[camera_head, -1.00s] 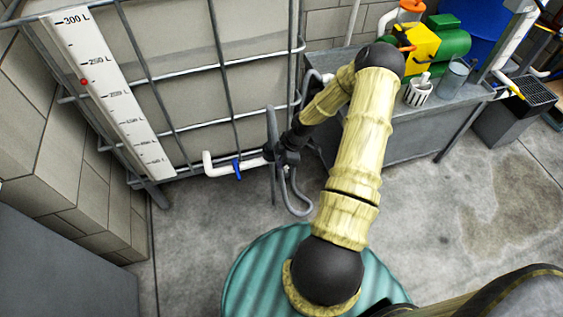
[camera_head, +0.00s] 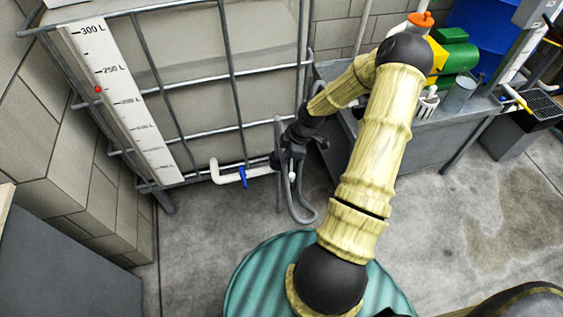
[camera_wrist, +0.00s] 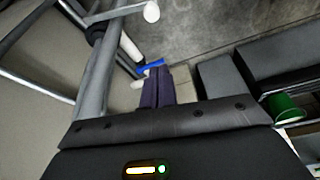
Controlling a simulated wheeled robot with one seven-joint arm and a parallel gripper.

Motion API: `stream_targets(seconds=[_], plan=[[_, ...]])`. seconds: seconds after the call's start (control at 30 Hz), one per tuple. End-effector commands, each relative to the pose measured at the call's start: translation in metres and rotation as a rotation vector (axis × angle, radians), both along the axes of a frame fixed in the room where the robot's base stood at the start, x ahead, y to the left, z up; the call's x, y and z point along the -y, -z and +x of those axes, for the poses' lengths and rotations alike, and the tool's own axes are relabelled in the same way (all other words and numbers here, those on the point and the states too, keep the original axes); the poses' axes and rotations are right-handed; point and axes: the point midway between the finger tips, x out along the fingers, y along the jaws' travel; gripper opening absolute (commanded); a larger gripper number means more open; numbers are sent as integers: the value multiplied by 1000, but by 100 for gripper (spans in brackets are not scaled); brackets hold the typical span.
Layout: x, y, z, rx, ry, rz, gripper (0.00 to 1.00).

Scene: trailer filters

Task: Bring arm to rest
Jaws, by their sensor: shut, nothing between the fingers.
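My arm reaches from the bottom of the head view up to a bent elbow, then down and left. My gripper (camera_head: 278,160) is at its end, in front of the caged tank (camera_head: 185,70), close to the white outlet pipe (camera_head: 222,178) with its blue valve handle (camera_head: 243,177). In the wrist view my gripper's fingers (camera_wrist: 158,86) are together with nothing between them. The blue handle (camera_wrist: 150,66) shows just past the fingertips; whether they touch it I cannot tell.
Grey curved hose or tube (camera_head: 303,205) hangs beside my gripper. A grey bench (camera_head: 420,125) with green and yellow equipment stands at right. A teal ribbed drum (camera_head: 260,275) is under my arm. Concrete floor at right (camera_head: 440,220) is clear.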

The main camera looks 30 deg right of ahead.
Motion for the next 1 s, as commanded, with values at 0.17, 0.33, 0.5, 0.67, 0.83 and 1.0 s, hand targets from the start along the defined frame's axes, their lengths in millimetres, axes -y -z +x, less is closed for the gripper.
stream_targets(seconds=[0.17, 0.33, 0.5, 0.67, 0.83, 1.0], plan=[[0, -5, -1, -1, -3, 0, 0], [0, -4, 0, -1, -4, 0, 0], [0, -5, 0, -1, -4, 0, 0], [-2, -6, -1, -7, 1, -4, 0], [-16, -23, -7, -58, 48, -44, 0], [-40, -57, -21, -133, 179, -121, 0]])
